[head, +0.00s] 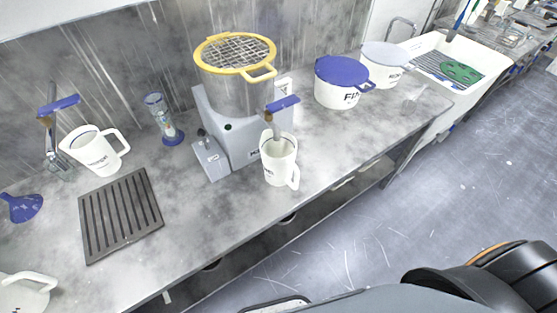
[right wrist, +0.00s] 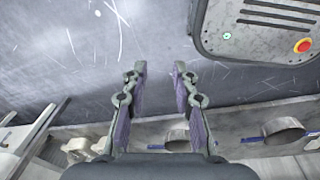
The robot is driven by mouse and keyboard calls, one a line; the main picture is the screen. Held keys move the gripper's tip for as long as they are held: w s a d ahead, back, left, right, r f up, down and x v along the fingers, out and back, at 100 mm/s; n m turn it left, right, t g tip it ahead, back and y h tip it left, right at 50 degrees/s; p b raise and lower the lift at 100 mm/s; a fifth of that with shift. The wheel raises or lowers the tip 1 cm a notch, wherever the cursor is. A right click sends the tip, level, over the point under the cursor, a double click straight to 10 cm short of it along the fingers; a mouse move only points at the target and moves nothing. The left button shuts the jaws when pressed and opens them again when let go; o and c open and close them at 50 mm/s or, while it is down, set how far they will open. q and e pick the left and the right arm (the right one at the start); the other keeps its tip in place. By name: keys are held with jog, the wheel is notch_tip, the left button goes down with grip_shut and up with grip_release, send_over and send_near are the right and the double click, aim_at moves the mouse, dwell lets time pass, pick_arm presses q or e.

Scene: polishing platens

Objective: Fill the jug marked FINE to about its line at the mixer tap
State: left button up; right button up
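A grey mixer (head: 232,130) stands mid-bench, with a blue-handled tap (head: 283,103) at its front right. A white jug (head: 281,173) stands upright under this tap, its handle toward the front; its print is too small to read, and I cannot tell its fill level. A second white jug (head: 88,153) stands by another blue-levered tap (head: 58,105) at left; its print is also unreadable. A third white jug (head: 22,294) is partly cut off at lower left. My right gripper (right wrist: 160,72) is open and empty above the floor. My left gripper is in neither view.
A dark slotted rack (head: 120,215) lies front left, near a blue funnel (head: 22,207). A blue-footed glass cylinder (head: 163,118) stands behind. A yellow-rimmed sieve (head: 235,52) tops the mixer. A blue-lidded tub (head: 338,92), a white-lidded tub (head: 384,68) and a sink (head: 440,50) are right.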

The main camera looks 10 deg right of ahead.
jog(key=shift+c, duration=0.2)
